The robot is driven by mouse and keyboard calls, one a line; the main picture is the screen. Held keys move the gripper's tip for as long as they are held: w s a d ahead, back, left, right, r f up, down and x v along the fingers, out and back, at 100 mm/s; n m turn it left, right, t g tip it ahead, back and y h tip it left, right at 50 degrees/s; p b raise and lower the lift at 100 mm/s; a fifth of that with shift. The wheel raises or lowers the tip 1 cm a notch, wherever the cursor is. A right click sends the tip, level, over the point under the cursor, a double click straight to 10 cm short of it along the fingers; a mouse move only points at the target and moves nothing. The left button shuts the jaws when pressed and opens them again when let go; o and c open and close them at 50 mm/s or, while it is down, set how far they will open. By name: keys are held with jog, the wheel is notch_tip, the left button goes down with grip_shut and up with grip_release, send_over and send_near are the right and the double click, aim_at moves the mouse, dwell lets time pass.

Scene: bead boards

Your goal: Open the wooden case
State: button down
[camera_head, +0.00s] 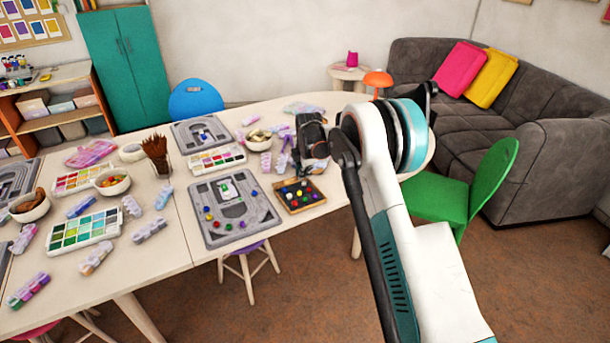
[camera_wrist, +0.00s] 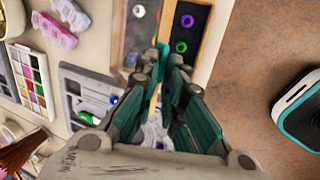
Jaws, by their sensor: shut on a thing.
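The wooden case (camera_head: 324,200) is a small, shallow wooden box on the white table, with several coloured beads in its dark interior. In the wrist view, one part of the case (camera_wrist: 208,42) shows dark and vivid, with a purple and a green ring in it. The part beside it looks paler, as if under a see-through lid (camera_wrist: 138,38). My gripper (camera_wrist: 170,58) is over the case, its teal finger pads close together on a thin edge that looks like the lid's. The exact contact is hidden between the fingers. In the head view my gripper (camera_head: 308,160) is at the case's far side.
A grey bead board (camera_head: 262,228) lies just left of the case, and another board (camera_head: 177,138) lies behind it. Paint palettes (camera_head: 200,168), bowls and bead strips crowd the table to the left. A green chair (camera_head: 490,178) stands to the right, past the table edge.

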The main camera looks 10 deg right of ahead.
jog(key=shift+w+a+r+g, duration=0.1)
jog(key=shift+w+r+g, duration=0.3)
jog(key=shift+w+r, duration=0.1)
jog(key=shift+w+a+r+g+h+p, duration=0.25)
jog(key=shift+w+r+g+p, duration=0.25)
jog(key=shift+w+p, duration=0.25)
jog(key=shift+w+a+r+g+h+p, duration=0.25)
jog(key=shift+w+r+g+p, duration=0.3)
jog(key=shift+w, duration=0.25)
